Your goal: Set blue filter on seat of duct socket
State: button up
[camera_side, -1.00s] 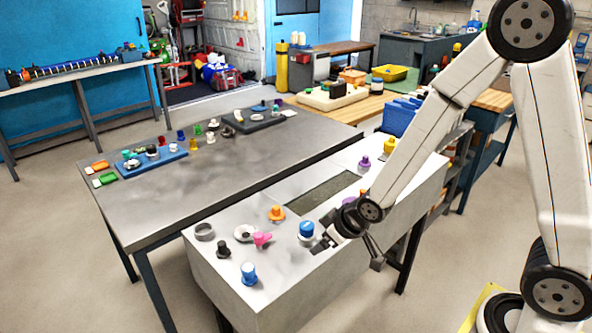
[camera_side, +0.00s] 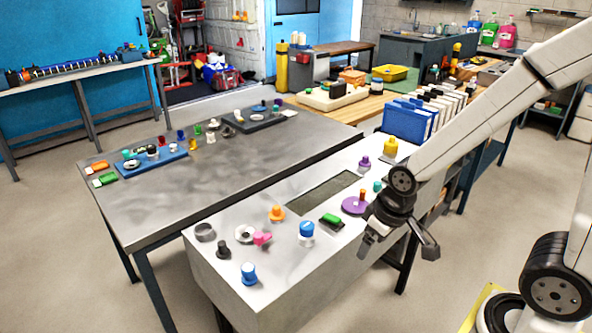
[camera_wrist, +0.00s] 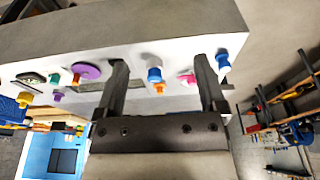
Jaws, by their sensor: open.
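In the side view a blue-topped piece with a white lower part (camera_side: 307,231) stands upright on the white bench; it also shows in the wrist view (camera_wrist: 154,74). I cannot tell whether the white part is the duct socket's seat under a blue filter. A second blue piece (camera_side: 249,274) stands at the bench's near corner, and in the wrist view (camera_wrist: 222,61) it is beside the right finger. My gripper (camera_side: 396,246) is open and empty, right of the blue-and-white piece and apart from it. Its two fingers show in the wrist view (camera_wrist: 162,70).
A dark ring (camera_side: 204,232), black piece (camera_side: 223,250), white ring (camera_side: 245,233), pink piece (camera_side: 262,239) and orange piece (camera_side: 277,213) stand nearby. A green-and-black block (camera_side: 332,220) and purple disc (camera_side: 354,206) are close to my gripper. The bench has a sunken rectangular opening (camera_side: 325,192).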

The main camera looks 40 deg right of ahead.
jog(key=shift+w, duration=0.15)
jog(key=m+t+y, duration=0.1)
jog(key=m+y, duration=0.1)
jog(key=m, duration=2.9)
send_over(249, 268)
jog(key=s+d, duration=0.1)
jog(key=s, duration=0.1)
notch_tip(249, 268, down, 8)
jog(key=shift+s+d+r, duration=0.1)
jog(key=shift+d+r, duration=0.05)
jog(key=shift+x, duration=1.3)
jog(key=shift+x, duration=2.6)
